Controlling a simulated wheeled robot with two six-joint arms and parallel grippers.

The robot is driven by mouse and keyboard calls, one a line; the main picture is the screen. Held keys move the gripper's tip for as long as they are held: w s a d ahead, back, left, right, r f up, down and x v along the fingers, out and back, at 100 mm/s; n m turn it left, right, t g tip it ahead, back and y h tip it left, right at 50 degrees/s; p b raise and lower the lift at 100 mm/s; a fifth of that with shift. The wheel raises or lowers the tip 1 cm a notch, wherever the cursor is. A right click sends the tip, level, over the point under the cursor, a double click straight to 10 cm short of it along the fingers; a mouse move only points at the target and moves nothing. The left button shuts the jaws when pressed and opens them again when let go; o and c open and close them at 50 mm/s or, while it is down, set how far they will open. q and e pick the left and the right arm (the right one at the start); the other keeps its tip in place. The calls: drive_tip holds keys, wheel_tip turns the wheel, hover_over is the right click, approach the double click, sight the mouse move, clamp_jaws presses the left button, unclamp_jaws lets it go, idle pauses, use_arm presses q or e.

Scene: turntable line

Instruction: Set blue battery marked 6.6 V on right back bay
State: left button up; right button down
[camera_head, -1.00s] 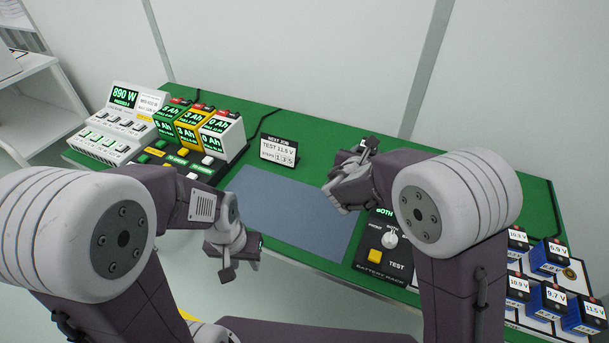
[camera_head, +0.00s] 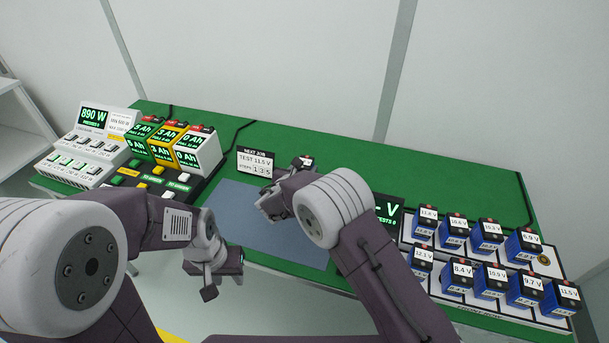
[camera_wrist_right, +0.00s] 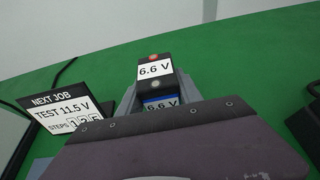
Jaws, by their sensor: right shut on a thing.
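The blue battery marked 6.6 V (camera_wrist_right: 156,72) has a dark top and a white label. It is between the jaws of my right gripper (camera_wrist_right: 160,100), which is shut on it. In the head view my right gripper (camera_head: 283,182) is over the back of the grey-blue mat, near the job sign; the battery is mostly hidden there. My left gripper (camera_head: 222,281) is empty and looks open, low in front of the table edge. A white tray (camera_head: 556,260) at the right holds two rows of blue batteries; its back right spot, with a round mark, is bare. Which bay the task names is unclear.
A black battery test unit (camera_head: 392,208) is partly hidden behind my right forearm. The job sign (camera_head: 262,163) reads TEST 11.5 V. Chargers (camera_head: 172,146) and a white 890 W unit (camera_head: 92,145) stand at left. The green table (camera_head: 330,153) is clear along the back.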

drive_tip(key=shift+f, duration=1.3)
drive_tip(key=c, duration=0.8)
unclamp_jaws()
